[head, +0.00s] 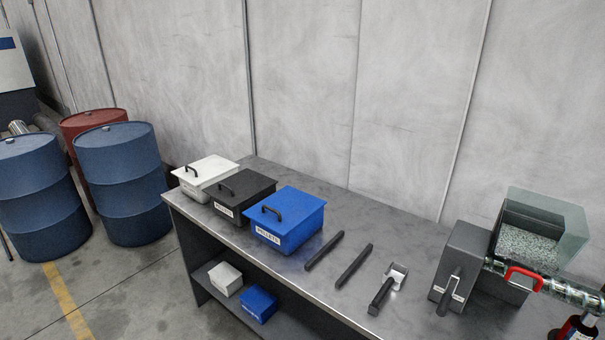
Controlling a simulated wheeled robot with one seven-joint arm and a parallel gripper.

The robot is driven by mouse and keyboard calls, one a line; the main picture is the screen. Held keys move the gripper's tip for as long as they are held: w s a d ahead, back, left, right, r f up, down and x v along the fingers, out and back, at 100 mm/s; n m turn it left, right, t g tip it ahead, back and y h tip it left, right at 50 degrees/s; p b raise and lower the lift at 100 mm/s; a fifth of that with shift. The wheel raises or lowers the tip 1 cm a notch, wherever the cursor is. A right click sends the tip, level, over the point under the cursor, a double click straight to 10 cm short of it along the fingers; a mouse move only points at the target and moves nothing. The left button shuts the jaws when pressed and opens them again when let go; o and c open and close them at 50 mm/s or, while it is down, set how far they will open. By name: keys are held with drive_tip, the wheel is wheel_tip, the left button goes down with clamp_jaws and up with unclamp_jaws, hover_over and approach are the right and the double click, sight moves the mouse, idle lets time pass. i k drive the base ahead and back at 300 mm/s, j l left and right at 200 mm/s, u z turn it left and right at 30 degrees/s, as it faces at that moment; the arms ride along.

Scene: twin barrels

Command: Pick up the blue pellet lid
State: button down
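The blue pellet lid (288,200) sits on top of a blue box (290,237) on the grey workbench. The lid has a dark arched handle (272,211) near its left front. The box's front carries a white label. The lid lies flat on the box.
A black lidded box (238,194) and a white lidded box (206,174) stand left of the blue one. Two dark bars (353,265) and a scoop (387,287) lie to its right. A glass-sided hopper machine (540,232) stands at the right end. Barrels (118,180) stand left of the workbench (330,212).

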sight(284, 210)
drive_tip(key=i+j+u, duration=0.15)
drive_tip(key=i+u, duration=0.55)
drive_tip(key=u, duration=0.2)
drive_tip(key=i+u, duration=0.45)
drive_tip(key=i+l+u, duration=0.2)
drive_tip(key=u, duration=0.25)
